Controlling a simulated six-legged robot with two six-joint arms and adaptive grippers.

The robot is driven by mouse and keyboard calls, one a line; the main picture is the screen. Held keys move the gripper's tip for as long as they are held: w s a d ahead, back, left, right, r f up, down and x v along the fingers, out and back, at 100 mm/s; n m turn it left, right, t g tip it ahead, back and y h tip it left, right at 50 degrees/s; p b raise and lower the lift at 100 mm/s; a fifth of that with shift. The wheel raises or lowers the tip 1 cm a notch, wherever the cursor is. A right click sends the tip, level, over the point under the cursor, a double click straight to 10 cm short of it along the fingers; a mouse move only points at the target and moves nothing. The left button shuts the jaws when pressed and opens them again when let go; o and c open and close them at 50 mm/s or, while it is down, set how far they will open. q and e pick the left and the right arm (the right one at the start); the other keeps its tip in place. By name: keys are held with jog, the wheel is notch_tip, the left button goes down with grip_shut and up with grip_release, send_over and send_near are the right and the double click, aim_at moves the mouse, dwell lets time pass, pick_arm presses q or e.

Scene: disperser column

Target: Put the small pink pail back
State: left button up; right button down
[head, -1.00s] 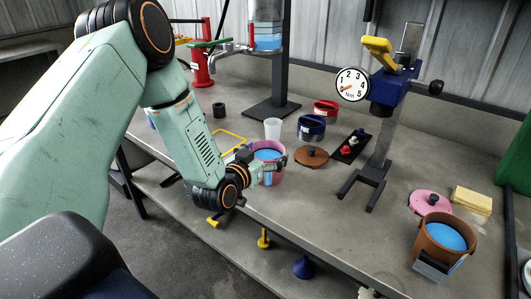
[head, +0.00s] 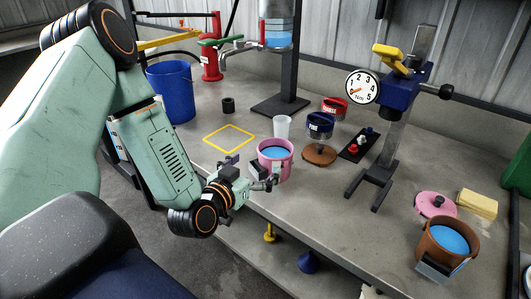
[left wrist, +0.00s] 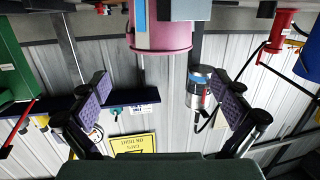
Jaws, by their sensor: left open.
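The small pink pail (head: 265,165), with blue liquid in it, stands upright on the grey bench near its front edge. It also shows at the top middle of the left wrist view (left wrist: 160,38), with a grey and blue piece in front of its wall. My left gripper (head: 252,171) is open and empty at the pail's near left side. In the wrist view its two purple-padded fingers (left wrist: 160,80) are spread, with the pail beyond them. A yellow square outline (head: 229,139) lies empty on the bench, left of and behind the pail. My right gripper is not in view.
A clear cup (head: 282,127) stands just behind the pail. A torque-gauge stand (head: 385,150) stands farther right, near a brown pail (head: 430,250). A blue bucket (head: 172,92) is at the left.

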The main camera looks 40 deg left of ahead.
pick_arm(q)
jog(key=shift+s+d+r, duration=0.1)
jog(key=shift+s+r, duration=0.05)
jog(key=shift+s, duration=1.1)
